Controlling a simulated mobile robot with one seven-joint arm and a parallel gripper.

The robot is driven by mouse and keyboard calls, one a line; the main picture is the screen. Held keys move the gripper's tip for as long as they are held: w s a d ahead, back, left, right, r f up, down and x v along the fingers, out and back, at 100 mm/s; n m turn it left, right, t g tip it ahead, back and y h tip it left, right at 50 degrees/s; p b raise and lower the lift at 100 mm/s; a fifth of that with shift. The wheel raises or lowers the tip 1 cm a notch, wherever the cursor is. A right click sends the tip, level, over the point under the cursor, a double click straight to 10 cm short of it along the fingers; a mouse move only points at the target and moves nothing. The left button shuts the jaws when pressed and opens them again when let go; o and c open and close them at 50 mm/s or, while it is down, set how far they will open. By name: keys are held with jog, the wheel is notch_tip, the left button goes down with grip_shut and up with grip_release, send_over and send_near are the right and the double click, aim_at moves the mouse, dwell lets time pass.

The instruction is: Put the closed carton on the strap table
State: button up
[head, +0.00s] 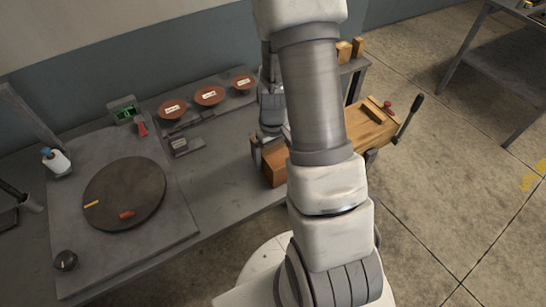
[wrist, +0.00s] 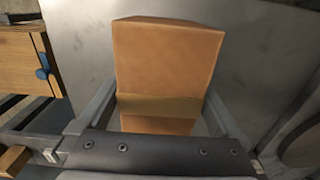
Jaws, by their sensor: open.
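An orange-brown closed carton (wrist: 168,60) with a darker tape band stands between the two fingers of my gripper (wrist: 158,112) in the wrist view. The fingers are open, one on each side of it; I cannot tell whether they touch it. In the head view the carton (head: 275,178) sits near the front edge of the grey bench (head: 225,160), partly hidden by my arm and gripper (head: 270,147). I cannot tell for sure which surface is the strap table; a grey table (head: 500,75) stands apart at the upper right.
A dark round turntable (head: 125,195) lies on the bench's left part. A wooden block with a black handle (head: 408,117) juts out right of my arm.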

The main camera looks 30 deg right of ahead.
jog(key=c, duration=1.4)
grip_shut()
jog(key=shift+r, duration=0.15)
